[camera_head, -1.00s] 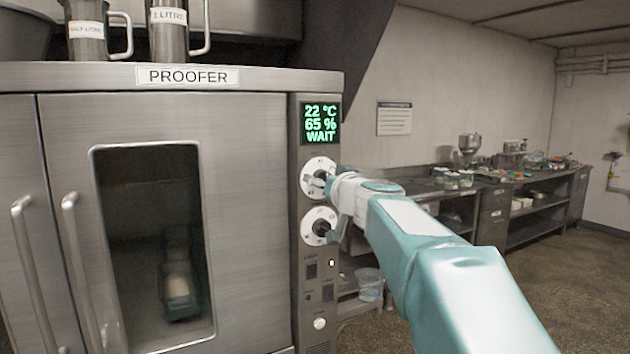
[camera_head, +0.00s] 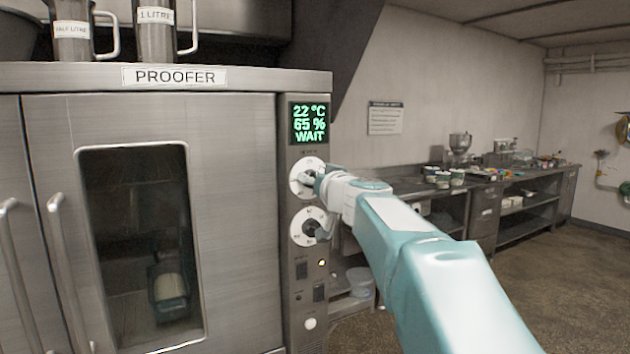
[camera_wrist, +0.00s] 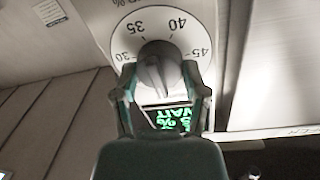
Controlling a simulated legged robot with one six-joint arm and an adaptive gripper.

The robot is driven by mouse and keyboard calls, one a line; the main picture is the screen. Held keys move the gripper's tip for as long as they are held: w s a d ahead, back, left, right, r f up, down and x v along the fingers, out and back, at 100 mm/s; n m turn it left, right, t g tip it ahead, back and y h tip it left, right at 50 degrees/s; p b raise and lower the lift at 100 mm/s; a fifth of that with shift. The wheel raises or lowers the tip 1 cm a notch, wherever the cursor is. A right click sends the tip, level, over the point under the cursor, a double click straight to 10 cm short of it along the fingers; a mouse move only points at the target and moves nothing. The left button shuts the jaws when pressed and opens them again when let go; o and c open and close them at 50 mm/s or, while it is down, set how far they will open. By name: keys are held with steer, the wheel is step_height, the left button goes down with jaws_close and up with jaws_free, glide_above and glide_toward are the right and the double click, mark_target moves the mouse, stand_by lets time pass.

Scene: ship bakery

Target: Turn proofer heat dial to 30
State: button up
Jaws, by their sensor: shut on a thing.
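The proofer's upper dial (camera_head: 301,178) is a white disc with a dark knob, below the green display (camera_head: 309,123), which reads 22 °C, 65 %, WAIT. In the wrist view the dial face (camera_wrist: 185,20) shows 30, 35, 40 and 45 around the dark knob (camera_wrist: 158,72). The knob's ridge stands roughly upright, near the gap between 35 and 40; its exact setting is hard to read. My gripper (camera_wrist: 160,92) is shut on the knob, one finger at each side. In the head view my gripper (camera_head: 322,184) partly covers this dial.
A second dial (camera_head: 300,228) sits just below, with switches, a lit amber lamp (camera_head: 322,263) and a white button (camera_head: 310,323) under it. The proofer door (camera_head: 240,220) is closed. A counter (camera_head: 470,190) runs along the back wall. Floor at right is clear.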

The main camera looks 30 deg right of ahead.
steer(key=shift+f, duration=0.1)
steer(key=m, duration=0.5)
steer(key=shift+d+m, duration=0.1)
steer(key=shift+m, duration=0.2)
steer(key=m, duration=0.5)
steer(key=shift+w+f+g+y, duration=0.1)
steer(key=shift+g+y, duration=0.2)
steer(key=shift+g, duration=0.1)
steer(key=m, duration=0.5)
steer(key=shift+d+f+y, duration=0.1)
steer(key=shift+f+y, duration=0.05)
steer(key=shift+y, duration=0.15)
steer(key=shift+f+m, duration=0.15)
steer(key=shift+m, duration=2.15)
steer(key=o, duration=1.1)
steer(key=shift+o, duration=0.2)
